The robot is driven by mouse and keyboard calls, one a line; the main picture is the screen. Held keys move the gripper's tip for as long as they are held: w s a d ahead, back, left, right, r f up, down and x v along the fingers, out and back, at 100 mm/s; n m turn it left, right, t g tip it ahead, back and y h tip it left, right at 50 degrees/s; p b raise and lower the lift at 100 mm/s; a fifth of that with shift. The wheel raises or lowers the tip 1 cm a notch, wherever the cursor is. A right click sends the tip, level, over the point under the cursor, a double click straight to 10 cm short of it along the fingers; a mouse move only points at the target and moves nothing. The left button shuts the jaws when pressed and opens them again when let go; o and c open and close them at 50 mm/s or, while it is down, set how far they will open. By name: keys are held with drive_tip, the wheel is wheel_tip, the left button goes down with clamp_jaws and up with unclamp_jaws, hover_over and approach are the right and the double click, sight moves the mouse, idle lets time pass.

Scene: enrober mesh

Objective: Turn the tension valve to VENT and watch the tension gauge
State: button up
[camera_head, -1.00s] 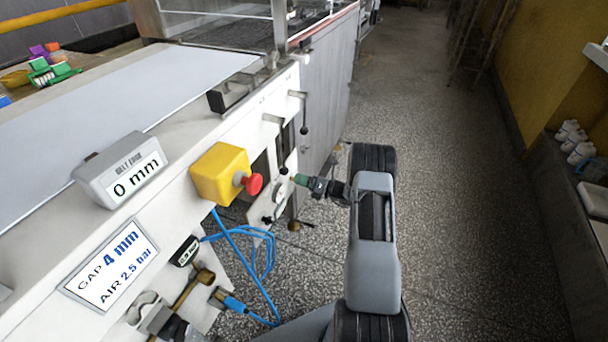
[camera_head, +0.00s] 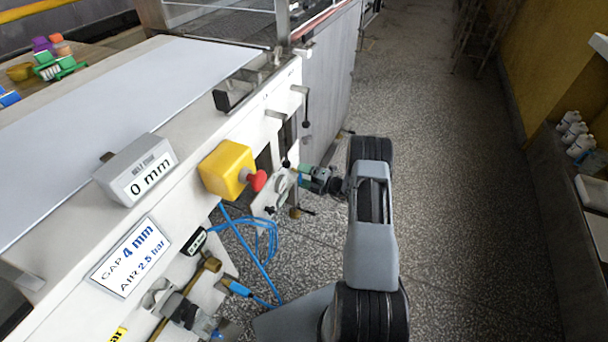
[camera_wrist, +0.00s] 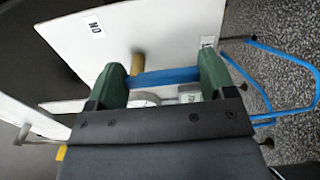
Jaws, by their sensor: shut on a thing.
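My gripper (camera_head: 305,174) is at the small white panel on the machine's front, beyond the red-knobbed yellow box. In the wrist view its green fingers (camera_wrist: 163,80) are shut on a blue valve lever (camera_wrist: 165,77), which spans the gap between them. A brass-coloured fitting (camera_wrist: 137,63) stands just behind the lever.
A yellow box with a red knob (camera_head: 228,170) juts out near my gripper. Blue hoses (camera_head: 250,238) hang below it. A belt edge display (camera_head: 138,170) reads 0 mm; a sign (camera_head: 131,257) reads GAP 4 mm, AIR 2.5 bar. The aisle floor (camera_head: 455,200) is clear.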

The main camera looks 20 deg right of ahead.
drive_tip(key=shift+m, duration=0.3)
drive_tip(key=o, duration=0.9)
drive_tip(key=p+v, duration=0.1)
drive_tip(key=v, duration=1.3)
drive_tip(key=shift+a+p, duration=0.1)
drive_tip(key=shift+p, duration=0.3)
